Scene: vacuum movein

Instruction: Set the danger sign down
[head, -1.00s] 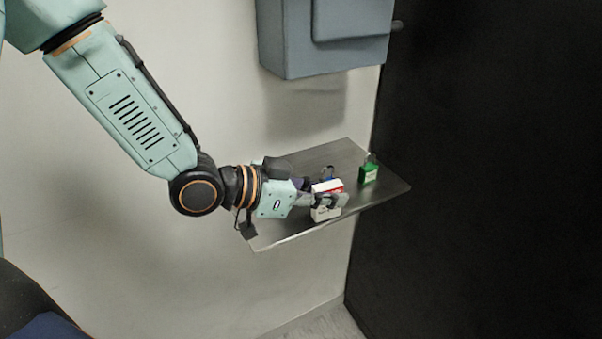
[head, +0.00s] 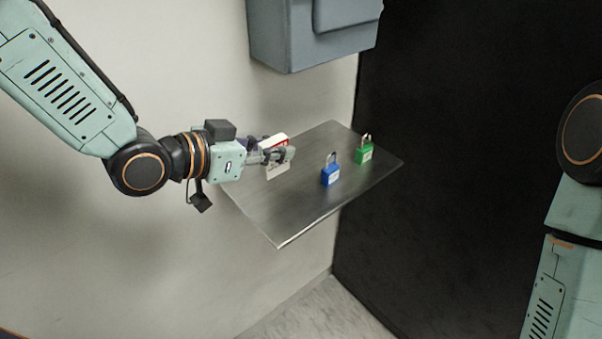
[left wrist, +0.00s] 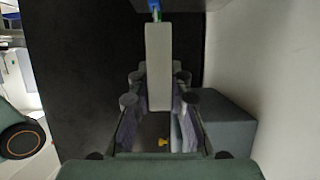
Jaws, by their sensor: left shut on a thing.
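The danger sign, a small white block with a red part at its top (head: 278,171), is between the fingers of my left gripper (head: 276,156). It is over the left rear part of the metal shelf (head: 290,215); I cannot tell whether it touches the surface. In the left wrist view the sign (left wrist: 158,65) shows as a pale upright slab between the two fingers of the left gripper (left wrist: 158,100). The fingers hide its middle in the head view. Part of my right arm shows at the right edge, but its gripper is out of view.
A blue padlock (head: 330,173) and a green padlock (head: 364,152) stand on the shelf to the right of the sign. A grey wall box (head: 312,38) hangs above. A black panel (head: 460,200) lies right of the shelf. The shelf's front part is bare.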

